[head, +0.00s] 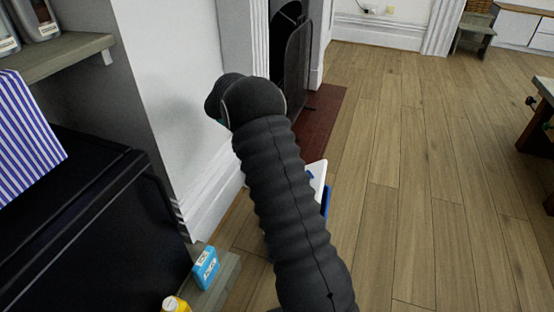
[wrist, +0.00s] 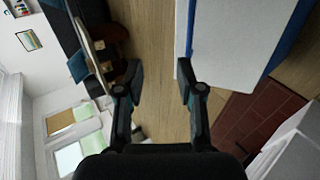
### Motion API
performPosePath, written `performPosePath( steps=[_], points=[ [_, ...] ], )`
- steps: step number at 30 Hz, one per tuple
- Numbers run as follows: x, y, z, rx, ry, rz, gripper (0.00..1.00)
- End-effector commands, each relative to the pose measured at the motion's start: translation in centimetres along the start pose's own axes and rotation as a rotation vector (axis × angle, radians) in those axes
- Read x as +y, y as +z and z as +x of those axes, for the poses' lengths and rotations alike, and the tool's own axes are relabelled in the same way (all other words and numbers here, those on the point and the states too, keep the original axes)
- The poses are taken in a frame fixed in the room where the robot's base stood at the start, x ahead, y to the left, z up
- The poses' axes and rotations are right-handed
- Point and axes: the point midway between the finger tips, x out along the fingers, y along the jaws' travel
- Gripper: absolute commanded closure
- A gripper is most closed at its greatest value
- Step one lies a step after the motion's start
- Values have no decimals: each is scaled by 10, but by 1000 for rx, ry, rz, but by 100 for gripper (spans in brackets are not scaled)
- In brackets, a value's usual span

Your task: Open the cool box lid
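The cool box (head: 327,200) is mostly hidden behind my dark arm in the head view. Only a strip of its blue body and part of its white lid (head: 319,172) show there. In the wrist view the white lid (wrist: 232,45) fills the upper right, with blue (wrist: 292,35) along its edge. I cannot tell from these views whether the lid is fully down. My gripper (wrist: 159,75) is open and empty, its fingers apart, with the right fingertip close to the lid's left edge. Contact cannot be told. The gripper is hidden in the head view.
A black cabinet (head: 90,235) stands at the left, under a shelf (head: 60,58). A blue packet (head: 205,268) and a yellow-capped item (head: 174,303) are low beside it. A fireplace screen (head: 297,70) and red hearth (head: 318,125) lie behind. Wooden floor (head: 425,170) is clear to the right.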

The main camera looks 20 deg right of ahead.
Motion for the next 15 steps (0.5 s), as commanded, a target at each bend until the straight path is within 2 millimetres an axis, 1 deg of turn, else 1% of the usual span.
performPosePath(
  steps=[4,12,13,14,15],
  points=[
    [8,0,-5,0,0,-1,63],
    [9,0,-6,-1,0,-1,63],
    [9,0,-6,-1,0,-1,68],
    [9,0,-6,-1,0,-1,75],
    [10,1,-6,0,-3,-2,85]
  ],
)
